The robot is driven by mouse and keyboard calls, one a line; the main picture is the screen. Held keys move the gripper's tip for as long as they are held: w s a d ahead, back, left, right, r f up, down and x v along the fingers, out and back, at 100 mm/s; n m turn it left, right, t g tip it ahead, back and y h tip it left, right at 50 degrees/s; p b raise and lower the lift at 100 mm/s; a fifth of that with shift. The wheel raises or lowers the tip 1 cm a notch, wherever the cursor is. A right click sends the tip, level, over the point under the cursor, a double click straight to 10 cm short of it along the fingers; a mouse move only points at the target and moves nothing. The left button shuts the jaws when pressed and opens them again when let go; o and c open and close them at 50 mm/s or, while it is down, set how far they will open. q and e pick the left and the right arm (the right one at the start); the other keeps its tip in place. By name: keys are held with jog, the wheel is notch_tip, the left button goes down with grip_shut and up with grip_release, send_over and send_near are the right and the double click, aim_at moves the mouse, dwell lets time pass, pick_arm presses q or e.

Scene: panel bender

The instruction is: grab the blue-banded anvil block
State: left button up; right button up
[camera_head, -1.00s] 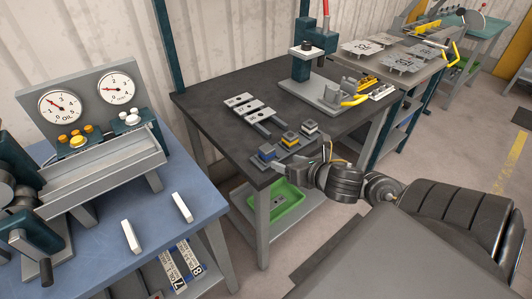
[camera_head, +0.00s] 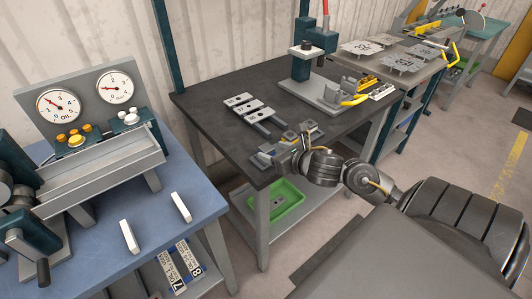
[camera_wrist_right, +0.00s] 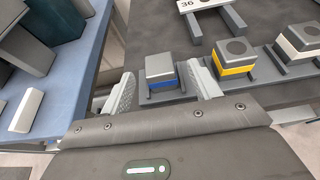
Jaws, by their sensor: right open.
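The blue-banded anvil block (camera_wrist_right: 161,73) is a small grey block with a blue band, sitting on a grey rack (camera_wrist_right: 265,82) at the table's near left corner. In the right wrist view it stands between the two spread fingers of my right gripper (camera_wrist_right: 162,94), which is open, with a finger on each side. I cannot tell whether the fingers touch it. In the head view my right gripper (camera_head: 278,157) covers the block. The yellow-banded block (camera_wrist_right: 233,57) and the white-banded block (camera_wrist_right: 301,41) stand to its right on the rack. My left gripper is not in view.
Numbered flat tools (camera_head: 246,106) lie behind the rack on the dark table (camera_head: 215,100). A press stand (camera_head: 305,65) is farther back. A blue bench (camera_head: 90,225) with gauges is at left. A green bin (camera_head: 288,200) is below the table.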

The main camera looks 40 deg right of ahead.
aim_at(265, 146)
jog(key=x, duration=0.4)
jog(key=shift+a+p, duration=0.1)
jog(key=shift+p, duration=0.25)
jog(key=shift+w+f, duration=0.35)
jog(key=c, duration=0.4)
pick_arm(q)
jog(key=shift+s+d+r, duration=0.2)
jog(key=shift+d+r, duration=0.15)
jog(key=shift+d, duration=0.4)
pick_arm(e)
jog(key=c, duration=0.9)
jog(key=shift+r, duration=0.1)
jog(key=shift+r, duration=0.5)
notch_tip(265, 146, up, 3)
jog(key=shift+f, duration=0.15)
jog(key=s+d+r, duration=0.1)
jog(key=s+d+r+p, duration=0.1)
jog(key=r, duration=0.1)
jog(key=s+d+r, duration=0.1)
jog(key=r, duration=0.1)
jog(key=shift+s+d+r+p, duration=0.25)
jog(key=shift+d+p, duration=0.15)
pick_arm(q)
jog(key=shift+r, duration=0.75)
pick_arm(e)
jog(key=s+d+r, duration=0.3)
jog(key=s+d, duration=0.3)
jog(key=shift+d+r, duration=0.25)
jog(key=shift+r, duration=0.1)
